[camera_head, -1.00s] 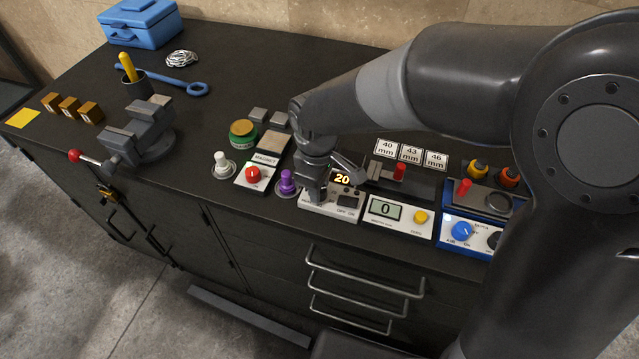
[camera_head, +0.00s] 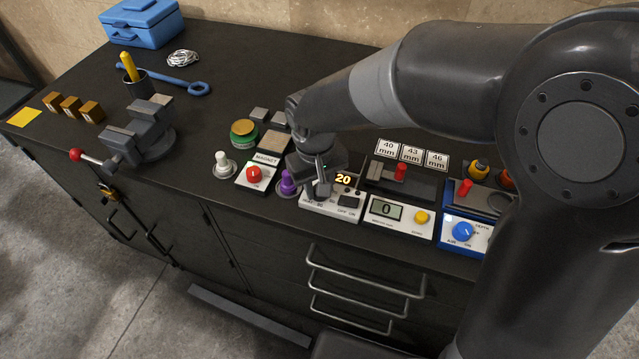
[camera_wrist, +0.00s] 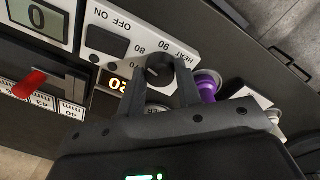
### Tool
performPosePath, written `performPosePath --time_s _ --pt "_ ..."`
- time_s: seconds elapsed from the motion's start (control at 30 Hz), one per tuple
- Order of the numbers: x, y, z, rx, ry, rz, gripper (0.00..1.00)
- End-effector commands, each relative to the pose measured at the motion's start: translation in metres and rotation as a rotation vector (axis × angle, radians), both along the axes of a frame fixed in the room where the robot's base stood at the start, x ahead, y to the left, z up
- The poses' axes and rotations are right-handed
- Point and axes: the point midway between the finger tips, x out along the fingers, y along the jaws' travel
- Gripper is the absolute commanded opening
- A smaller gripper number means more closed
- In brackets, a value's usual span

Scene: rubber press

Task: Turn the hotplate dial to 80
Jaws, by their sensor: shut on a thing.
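The hotplate's white control panel (camera_head: 347,213) stands near the front edge of the bench, with a lit display (camera_head: 343,179) reading 20. The wrist view shows the panel (camera_wrist: 125,20) with OFF/ON and HEAT markings, a black switch (camera_wrist: 106,42) and numbers such as 80 and 90 near the dial. The dark dial (camera_wrist: 160,68) sits between the fingers of my gripper (camera_wrist: 158,76). My gripper is shut on the dial. In the head view my gripper (camera_head: 320,190) covers the dial, and its pointer cannot be made out.
A purple knob (camera_head: 287,183) stands close at the left of the gripper, with a red button box (camera_head: 254,176) beyond it. A scale (camera_head: 398,216) reading 0 is at the right. A vise (camera_head: 140,130) and wooden blocks (camera_head: 70,106) are at the far left.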

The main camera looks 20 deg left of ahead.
Motion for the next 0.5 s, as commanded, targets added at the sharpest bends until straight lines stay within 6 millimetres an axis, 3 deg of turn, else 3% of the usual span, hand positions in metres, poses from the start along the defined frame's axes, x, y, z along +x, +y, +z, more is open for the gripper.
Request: performPosePath --time_s 0.5 --pt "0.0008 0.0004 0.0007 0.002 -0.002 -0.029 0.08"
